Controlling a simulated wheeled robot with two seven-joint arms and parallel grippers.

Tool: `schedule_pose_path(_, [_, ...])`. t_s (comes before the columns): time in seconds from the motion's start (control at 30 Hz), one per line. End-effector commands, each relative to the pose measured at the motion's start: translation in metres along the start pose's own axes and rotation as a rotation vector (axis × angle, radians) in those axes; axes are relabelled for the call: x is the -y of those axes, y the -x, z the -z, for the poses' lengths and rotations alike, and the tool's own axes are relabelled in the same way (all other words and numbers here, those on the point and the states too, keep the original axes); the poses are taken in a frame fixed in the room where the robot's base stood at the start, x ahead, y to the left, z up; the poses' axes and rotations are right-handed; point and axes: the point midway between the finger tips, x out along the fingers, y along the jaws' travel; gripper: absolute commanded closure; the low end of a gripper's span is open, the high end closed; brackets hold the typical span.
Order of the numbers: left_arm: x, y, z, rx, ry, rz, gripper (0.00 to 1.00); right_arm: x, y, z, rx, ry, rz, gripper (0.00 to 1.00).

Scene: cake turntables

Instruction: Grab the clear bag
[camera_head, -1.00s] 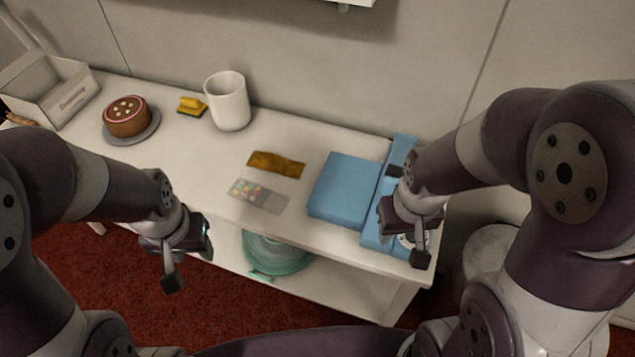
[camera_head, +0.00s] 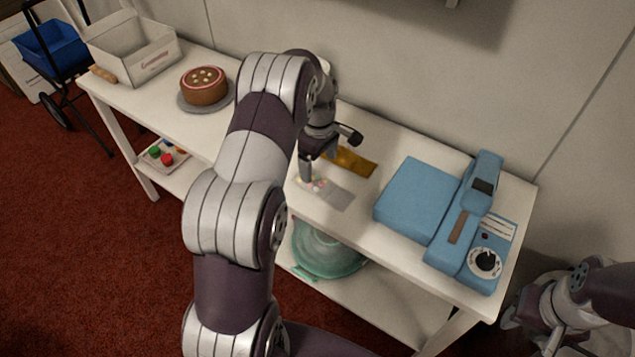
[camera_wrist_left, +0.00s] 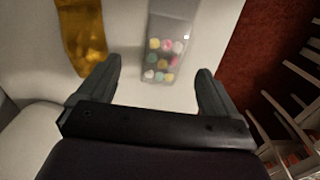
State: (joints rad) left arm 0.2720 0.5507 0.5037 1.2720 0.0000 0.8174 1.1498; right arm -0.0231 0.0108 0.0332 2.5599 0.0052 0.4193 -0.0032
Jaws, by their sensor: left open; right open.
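The clear bag (camera_head: 337,194), with several pastel-coloured pieces in one end, lies flat on the white table near its front edge. It also shows in the left wrist view (camera_wrist_left: 172,40), where its filled end is between and just beyond my open fingertips. My left gripper (camera_head: 330,156) is open and empty over the filled end, partly hiding it in the head view. I cannot tell the exact height of the fingers above the bag. My right gripper (camera_head: 545,325) is open, off the table's right end, low in the head view.
A gold bag (camera_head: 352,163) lies just behind the clear bag. A blue machine (camera_head: 410,196) with a dial stands to the right. A chocolate cake (camera_head: 204,86) and a white bin (camera_head: 130,48) stand to the left. A teal covered object (camera_head: 325,250) is on the lower shelf.

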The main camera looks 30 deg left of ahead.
Motion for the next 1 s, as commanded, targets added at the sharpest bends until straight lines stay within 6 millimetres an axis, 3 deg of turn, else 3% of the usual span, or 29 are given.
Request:
schedule_pose_path(0.3, [0.006, -0.05, 0.001, 0.0, -0.001, 0.001, 0.07, 0.0, 0.005, 0.001, 0.0, 0.0, 0.0, 0.57])
schedule_pose_path(0.53, [0.005, -0.054, 0.001, -0.001, -0.002, -0.002, 0.07, 0.0, 0.005, 0.001, 0.0, 0.0, 0.0, 0.57])
schedule_pose_path(0.57, [0.005, -0.054, 0.001, -0.001, -0.002, -0.002, 0.1, 0.0, 0.005, 0.001, 0.0, 0.0, 0.0, 0.57])
schedule_pose_path(0.73, [0.005, -0.053, 0.001, -0.001, -0.002, -0.002, 0.66, 0.0, 0.005, 0.001, 0.0, 0.0, 0.0, 0.57])
schedule_pose_path(1.0, [0.005, -0.053, 0.001, -0.001, -0.002, -0.002, 0.68, 0.0, 0.005, 0.001, 0.0, 0.0, 0.0, 0.57])
